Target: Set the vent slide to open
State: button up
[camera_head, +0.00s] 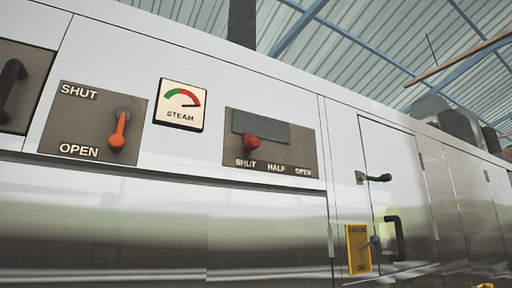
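The vent slide is a grey panel (290,160) on the white machine front, marked SHUT, HALF and OPEN from left to right along its lower edge. Its red knob (251,145) sits at the left end, above the SHUT mark. A darker grey plate (262,126) lies behind and above the knob. My gripper is not in view.
Left of the slide are a STEAM gauge (181,105) and an orange lever (119,130) on a SHUT/OPEN panel. A dark handle (9,80) is at the far left. To the right, a door has a black handle (394,238), a latch (374,177) and a yellow switch plate (357,249).

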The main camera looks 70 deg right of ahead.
aim_at(251, 141)
jog(key=z, duration=2.3)
